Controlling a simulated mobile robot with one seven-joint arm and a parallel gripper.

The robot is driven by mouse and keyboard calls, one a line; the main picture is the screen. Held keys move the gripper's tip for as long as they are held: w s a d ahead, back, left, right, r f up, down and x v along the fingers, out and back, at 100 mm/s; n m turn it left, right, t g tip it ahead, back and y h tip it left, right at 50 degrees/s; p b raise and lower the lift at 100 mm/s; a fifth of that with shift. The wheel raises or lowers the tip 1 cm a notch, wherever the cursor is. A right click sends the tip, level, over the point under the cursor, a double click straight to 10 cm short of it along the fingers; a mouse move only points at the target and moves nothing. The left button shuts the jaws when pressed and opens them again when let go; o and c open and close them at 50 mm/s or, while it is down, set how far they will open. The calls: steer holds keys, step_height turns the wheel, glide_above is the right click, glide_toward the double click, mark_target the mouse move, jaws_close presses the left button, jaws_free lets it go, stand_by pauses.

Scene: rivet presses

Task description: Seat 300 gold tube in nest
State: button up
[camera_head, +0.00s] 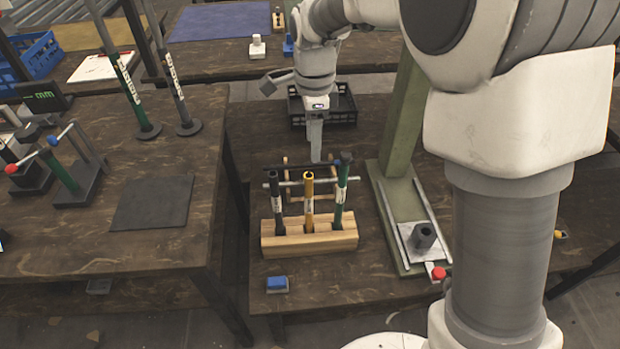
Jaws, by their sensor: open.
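The gold tube (309,206) stands upright in the middle of a wooden block rack (310,242), with a small white label too small to read. A dark tube (276,208) stands to its left and a green tube (342,204) to its right. The grey cylindrical nest (424,235) sits on a metal plate (407,240) at the foot of the green press (402,130). Nothing shows standing in the nest. My gripper (316,155) points down behind the tubes, above the gold tube in the picture. It is open and empty, its fingers overlapping in this view.
A black crate (340,108) lies farther back. The left table holds rods and a dark mat (152,202).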

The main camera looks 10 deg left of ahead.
steer(key=b, duration=0.4)
glide_toward(309, 193)
steer(key=f, duration=0.3)
steer(key=w+f, duration=0.1)
steer(key=f, duration=0.2)
steer(key=shift+w+f, duration=0.15)
steer(key=shift+a+f+b, duration=0.1)
steer(key=shift+f+b, duration=1.1)
steer(key=shift+f, duration=1.5)
steer(key=shift+r, duration=0.1)
jaws_close()
